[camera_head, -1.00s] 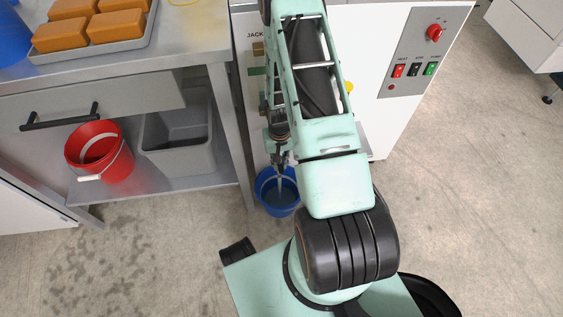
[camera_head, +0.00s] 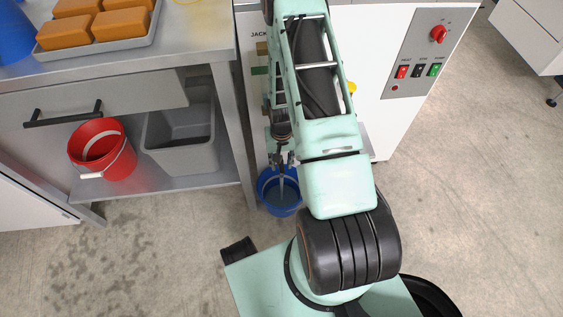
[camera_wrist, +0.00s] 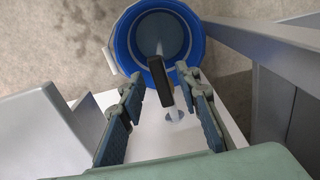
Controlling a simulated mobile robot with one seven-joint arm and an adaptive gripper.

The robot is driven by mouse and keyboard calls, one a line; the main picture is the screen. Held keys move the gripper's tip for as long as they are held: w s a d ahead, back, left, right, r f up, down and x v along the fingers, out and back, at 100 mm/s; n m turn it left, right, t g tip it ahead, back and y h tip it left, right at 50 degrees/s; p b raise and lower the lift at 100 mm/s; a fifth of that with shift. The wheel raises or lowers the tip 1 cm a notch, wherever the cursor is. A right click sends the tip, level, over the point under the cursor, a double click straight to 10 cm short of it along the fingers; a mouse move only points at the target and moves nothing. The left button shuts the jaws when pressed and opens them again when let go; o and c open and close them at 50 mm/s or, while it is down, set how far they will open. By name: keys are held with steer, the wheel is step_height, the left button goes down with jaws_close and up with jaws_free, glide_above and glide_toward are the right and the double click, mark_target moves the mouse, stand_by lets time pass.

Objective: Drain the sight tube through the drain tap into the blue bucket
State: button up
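The blue bucket (camera_head: 264,200) stands on the floor at the foot of the white machine. It also shows at the top of the wrist view (camera_wrist: 126,42), with grey-blue liquid or shading inside. A black lever, seemingly the drain tap's handle (camera_wrist: 159,82), juts over the bucket's near rim in the wrist view. My gripper (camera_wrist: 161,88) is open, with one finger on each side of the lever and visible gaps to it. In the head view, my gripper (camera_head: 282,160) is just above the bucket. A pale streak, perhaps a stream, runs down into the bucket. I cannot make out the sight tube.
The white machine (camera_head: 385,120) has a switch panel (camera_head: 423,55) on its right. A steel bench (camera_head: 195,45) stands at left, its leg close beside the bucket. A red bucket (camera_head: 122,163) and grey tub (camera_head: 185,158) sit on its lower shelf. Floor at right is clear.

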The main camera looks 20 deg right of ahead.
mark_target(282, 166)
steer(key=shift+r, duration=0.1)
step_height(282, 166, up, 12)
stand_by(0.6)
stand_by(0.5)
